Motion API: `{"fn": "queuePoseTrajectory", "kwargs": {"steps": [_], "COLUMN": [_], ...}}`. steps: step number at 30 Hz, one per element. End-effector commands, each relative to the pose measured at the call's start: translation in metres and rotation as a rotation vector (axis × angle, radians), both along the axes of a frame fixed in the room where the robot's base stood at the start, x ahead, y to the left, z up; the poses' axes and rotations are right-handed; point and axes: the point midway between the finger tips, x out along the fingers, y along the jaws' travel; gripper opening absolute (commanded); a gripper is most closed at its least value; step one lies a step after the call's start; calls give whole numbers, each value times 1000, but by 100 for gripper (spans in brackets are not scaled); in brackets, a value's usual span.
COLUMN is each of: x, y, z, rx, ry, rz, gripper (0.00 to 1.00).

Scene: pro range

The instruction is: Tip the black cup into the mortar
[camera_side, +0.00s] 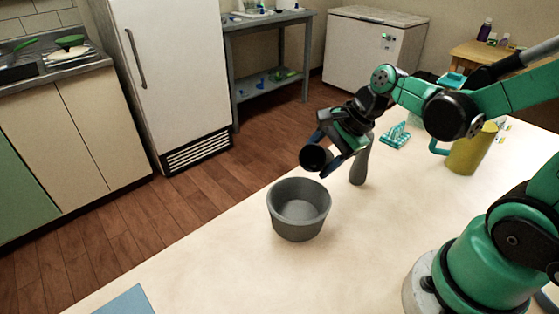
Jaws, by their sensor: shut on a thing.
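The black cup (313,158) is held in the air by my gripper (328,152), which is shut on it. The cup is tilted, with its dark mouth turned toward the camera and lower left. The grey mortar (299,213) stands upright on the pale table, open at the top. The cup is just above and behind the mortar's far right rim in the picture, apart from it. The mortar's inside looks grey, with no clear contents. What the cup contains cannot be made out.
A grey pestle-like object (360,163) stands just right of my gripper. A yellow mug (468,152) with a green handle and a teal rack (396,136) are further right. A blue flat item (127,302) lies at the front left. The table (230,275) left of the mortar is clear.

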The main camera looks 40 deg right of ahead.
Motion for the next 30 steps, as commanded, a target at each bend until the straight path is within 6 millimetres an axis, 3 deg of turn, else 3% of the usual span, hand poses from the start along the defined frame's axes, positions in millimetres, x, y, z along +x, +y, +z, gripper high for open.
{"fn": "queuePoseTrajectory", "kwargs": {"steps": [30], "x": [0], "y": [2], "z": [3], "rx": [-134], "ry": [-33], "rz": [3], "gripper": [3]}}
